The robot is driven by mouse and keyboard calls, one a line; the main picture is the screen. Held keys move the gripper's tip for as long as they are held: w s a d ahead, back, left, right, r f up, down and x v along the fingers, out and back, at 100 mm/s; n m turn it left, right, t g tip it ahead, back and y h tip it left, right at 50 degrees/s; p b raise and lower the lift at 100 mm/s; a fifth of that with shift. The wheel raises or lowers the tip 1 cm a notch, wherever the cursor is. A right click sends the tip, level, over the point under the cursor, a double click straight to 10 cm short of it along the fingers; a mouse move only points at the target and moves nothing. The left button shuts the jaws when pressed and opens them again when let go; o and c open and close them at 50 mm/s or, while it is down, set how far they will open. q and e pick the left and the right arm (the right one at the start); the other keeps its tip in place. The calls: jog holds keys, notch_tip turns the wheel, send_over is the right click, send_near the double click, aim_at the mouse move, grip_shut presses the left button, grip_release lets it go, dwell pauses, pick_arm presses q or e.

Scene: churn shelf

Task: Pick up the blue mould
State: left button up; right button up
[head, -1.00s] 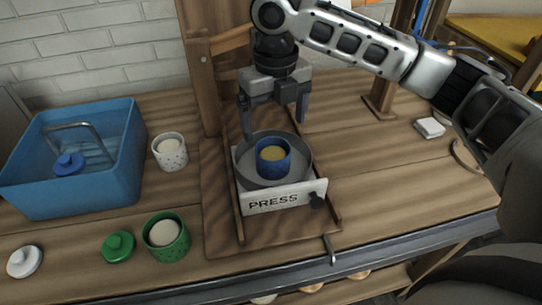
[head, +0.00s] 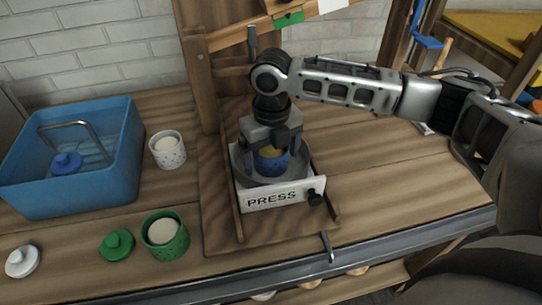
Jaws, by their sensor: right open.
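The blue mould (head: 272,165), a small blue cup with a yellowish filling, stands upright in the round grey pan of the white drawer marked PRESS (head: 275,199). My right gripper (head: 271,152) comes down from above and is open at the mould. Its fingers partly hide the mould's upper part and rim. I cannot tell whether the fingers touch the mould. My left gripper is not in view.
A blue basin (head: 120,170) with a blue lid (head: 66,163) in it stands at left. A white speckled mould (head: 168,152), green mould (head: 166,238), green lid (head: 117,245) and white lid (head: 22,261) are on the bench. The press's wooden post (head: 195,75) rises behind.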

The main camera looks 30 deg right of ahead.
jog(key=c, duration=1.1)
jog(key=shift+o, duration=0.2)
jog(key=shift+r, duration=0.15)
